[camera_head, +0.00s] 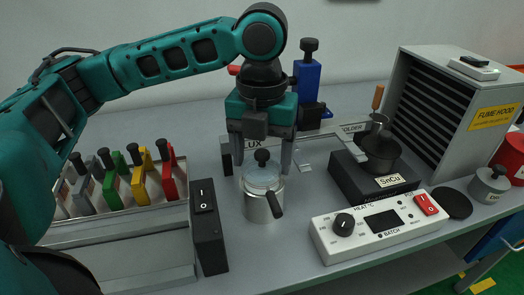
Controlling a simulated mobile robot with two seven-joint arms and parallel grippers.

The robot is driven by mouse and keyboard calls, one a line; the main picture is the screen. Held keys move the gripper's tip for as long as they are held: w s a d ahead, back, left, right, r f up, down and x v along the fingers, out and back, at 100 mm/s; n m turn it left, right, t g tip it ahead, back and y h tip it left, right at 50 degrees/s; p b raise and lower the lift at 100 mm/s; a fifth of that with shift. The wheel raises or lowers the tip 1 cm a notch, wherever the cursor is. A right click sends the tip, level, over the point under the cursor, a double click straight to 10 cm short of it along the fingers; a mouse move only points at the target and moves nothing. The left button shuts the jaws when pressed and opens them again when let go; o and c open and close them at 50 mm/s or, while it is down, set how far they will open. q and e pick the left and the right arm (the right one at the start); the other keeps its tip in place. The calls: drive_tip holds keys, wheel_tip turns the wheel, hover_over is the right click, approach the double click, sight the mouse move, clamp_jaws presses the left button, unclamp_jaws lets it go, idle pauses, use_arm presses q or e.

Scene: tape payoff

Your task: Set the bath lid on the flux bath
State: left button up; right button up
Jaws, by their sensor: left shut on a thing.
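The flux bath (262,207) is a small round metal pot with a black side handle, standing on the bench just below my left gripper. The bath lid (262,176) is a pale disc with a black knob (262,156), right at the pot's mouth. It looks level and lined up with the pot; I cannot tell whether it rests on the rim or hangs just above it. My left gripper (263,168) points down, its two fingers either side of the lid, shut on it. The sign behind, ending in "LUX", is partly hidden by the gripper. My right gripper is not in view.
A rack of coloured-handled tools (120,185) and a black switch box (209,238) stand left. Right are the SnCu solder pot (381,155), a heat control box (380,226), a black disc (453,203), a knobbed can (489,186) and the fume hood (450,110).

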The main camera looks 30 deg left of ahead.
use_arm(q)
drive_tip(key=shift+f, duration=0.2)
drive_tip(key=o, duration=1)
drive_tip(key=shift+r+p, duration=0.6)
drive_tip(key=shift+p, duration=0.2)
drive_tip(key=shift+r+p, duration=0.9)
drive_tip(key=shift+p, duration=0.35)
drive_tip(key=shift+r+p, duration=0.45)
drive_tip(key=shift+p, duration=0.2)
wheel_tip(320, 180, up, 3)
drive_tip(key=p, duration=0.4)
drive_tip(key=shift+r, duration=0.1)
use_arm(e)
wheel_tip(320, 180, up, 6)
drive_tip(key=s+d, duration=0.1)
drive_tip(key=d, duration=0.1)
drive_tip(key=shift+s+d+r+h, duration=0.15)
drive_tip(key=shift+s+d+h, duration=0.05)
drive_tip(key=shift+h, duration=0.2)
